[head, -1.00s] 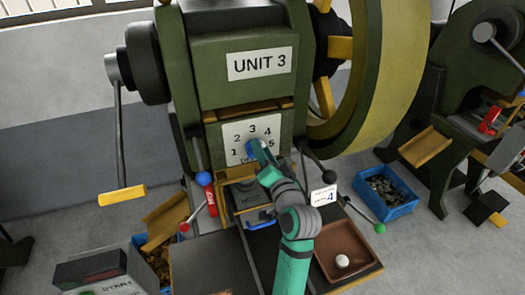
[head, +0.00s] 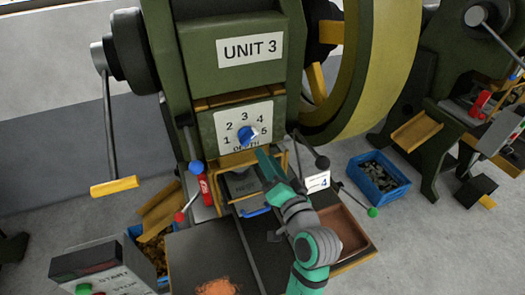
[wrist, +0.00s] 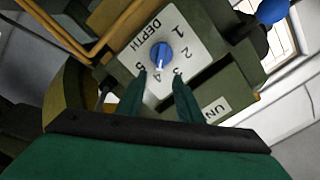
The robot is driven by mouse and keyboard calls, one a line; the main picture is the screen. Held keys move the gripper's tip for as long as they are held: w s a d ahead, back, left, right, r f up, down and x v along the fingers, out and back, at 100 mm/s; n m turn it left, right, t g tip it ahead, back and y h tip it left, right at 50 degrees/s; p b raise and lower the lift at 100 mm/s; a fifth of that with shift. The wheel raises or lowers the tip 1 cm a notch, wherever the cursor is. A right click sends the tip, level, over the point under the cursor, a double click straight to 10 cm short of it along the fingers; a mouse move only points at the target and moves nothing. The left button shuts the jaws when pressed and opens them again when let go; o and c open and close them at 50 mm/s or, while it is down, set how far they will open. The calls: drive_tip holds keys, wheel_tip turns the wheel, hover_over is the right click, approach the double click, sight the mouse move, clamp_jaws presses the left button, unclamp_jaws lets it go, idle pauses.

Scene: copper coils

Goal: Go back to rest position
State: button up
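The blue depth knob (head: 247,136) sits on a white dial plate (head: 222,120) numbered 1 to 5 on the green UNIT 3 press (head: 236,85). It also shows in the wrist view (wrist: 161,55), just beyond my fingertips. My gripper (head: 266,158) is below and slightly right of the knob in the head view, clear of it. In the wrist view my gripper (wrist: 160,85) has its two fingers spread apart with nothing between them.
Levers with a blue ball (head: 196,167) and a black ball (head: 322,163) flank the press opening. A brown tray (head: 352,228) lies behind my arm. A START/STOP box (head: 95,270) is at lower left. A blue bin (head: 379,178) stands on the floor at right.

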drive_tip(key=shift+s+d, duration=0.1)
drive_tip(key=shift+s, duration=0.3)
drive_tip(key=shift+f, duration=0.1)
drive_tip(key=s+f+g+h, duration=0.1)
drive_tip(key=s+f+h, duration=0.2)
drive_tip(key=s+f, duration=0.55)
drive_tip(key=s+f+h, duration=0.3)
drive_tip(key=s+f, duration=0.3)
drive_tip(key=f, duration=0.6)
drive_tip(key=s+a+f+n, duration=0.1)
drive_tip(key=s+a+n, duration=0.1)
drive_tip(key=s, duration=1)
drive_tip(key=s+a+f+n, duration=0.1)
drive_tip(key=s+n, duration=0.3)
drive_tip(key=s, duration=0.7)
drive_tip(key=shift+s+a+g, duration=0.35)
drive_tip(key=shift+a+g, duration=0.05)
drive_tip(key=shift+a, duration=0.5)
